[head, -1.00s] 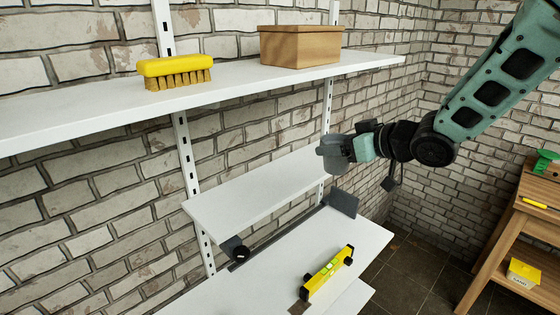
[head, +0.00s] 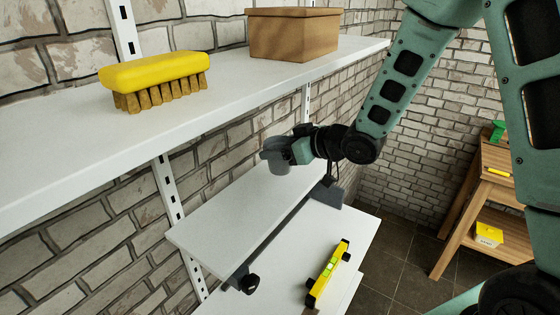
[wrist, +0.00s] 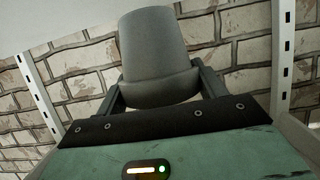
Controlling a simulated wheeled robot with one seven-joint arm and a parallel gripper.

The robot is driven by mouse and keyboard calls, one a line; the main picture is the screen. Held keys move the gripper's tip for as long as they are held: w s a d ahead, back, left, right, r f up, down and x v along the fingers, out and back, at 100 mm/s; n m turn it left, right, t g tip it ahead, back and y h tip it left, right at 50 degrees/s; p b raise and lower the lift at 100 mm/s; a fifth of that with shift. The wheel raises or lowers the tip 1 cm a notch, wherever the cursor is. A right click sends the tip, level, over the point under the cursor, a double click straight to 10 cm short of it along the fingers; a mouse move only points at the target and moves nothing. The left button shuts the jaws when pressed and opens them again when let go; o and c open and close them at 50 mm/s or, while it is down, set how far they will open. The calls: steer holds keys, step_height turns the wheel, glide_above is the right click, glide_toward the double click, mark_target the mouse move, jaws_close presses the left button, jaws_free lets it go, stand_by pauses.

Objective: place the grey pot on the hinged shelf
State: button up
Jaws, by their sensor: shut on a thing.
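The grey pot (head: 276,160) is held in my gripper (head: 287,152). In the wrist view the pot (wrist: 155,55) sits between the two fingers (wrist: 158,100), which are shut on it. The white hinged shelf (head: 230,212) lies below the upper shelf, with a dark bar and a black knob (head: 250,284) along its front side. In the head view the pot appears over the far right part of this shelf. I cannot tell whether there is a gap beneath it. The visible shelf surface is empty.
A lower white shelf (head: 310,240) carries a yellow level (head: 328,272). A wooden stand (head: 470,205) is at the right.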

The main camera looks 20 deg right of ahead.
mark_target(281, 163)
steer(key=shift+f+p, duration=0.55)
steer(key=shift+f, duration=1.65)
steer(key=shift+f, duration=0.2)
steer(key=o, duration=1)
steer(key=shift+o, duration=0.2)
steer(key=shift+r, duration=0.1)
